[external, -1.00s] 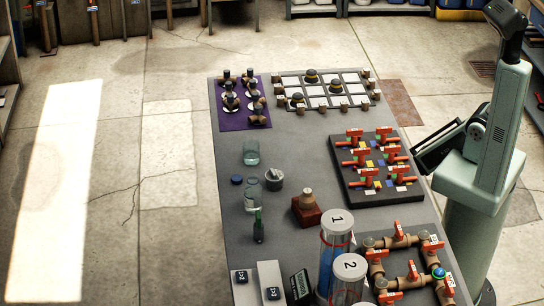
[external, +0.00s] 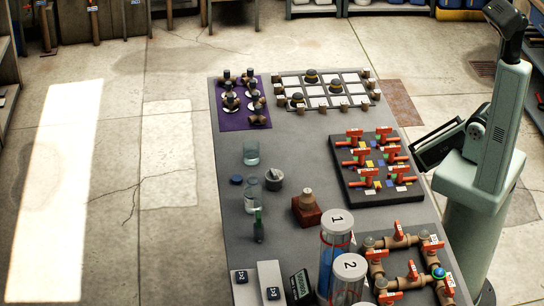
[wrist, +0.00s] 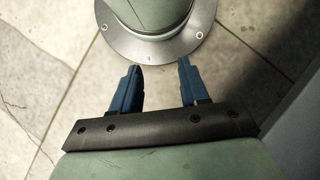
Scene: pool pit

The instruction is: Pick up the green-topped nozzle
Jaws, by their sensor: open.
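Several brown nozzle-like fittings with dark tops stand on a purple mat (external: 229,124) at the far left of the table in the external view. Several similar brown fittings (external: 365,74) stand around the edge of a white-squared grid board (external: 318,103). The top colours are too small to tell, so I cannot pick out the green-topped nozzle. My gripper (wrist: 160,68) shows in the wrist view with its two blue fingers apart and nothing between them. It points down at the floor and my own round base, away from the table objects. The gripper is not visible in the external view.
The grey table (external: 290,155) holds a dark board of red-handled valves (external: 385,160), a pipe loop (external: 400,240) and tall numbered cylinders (external: 338,240).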

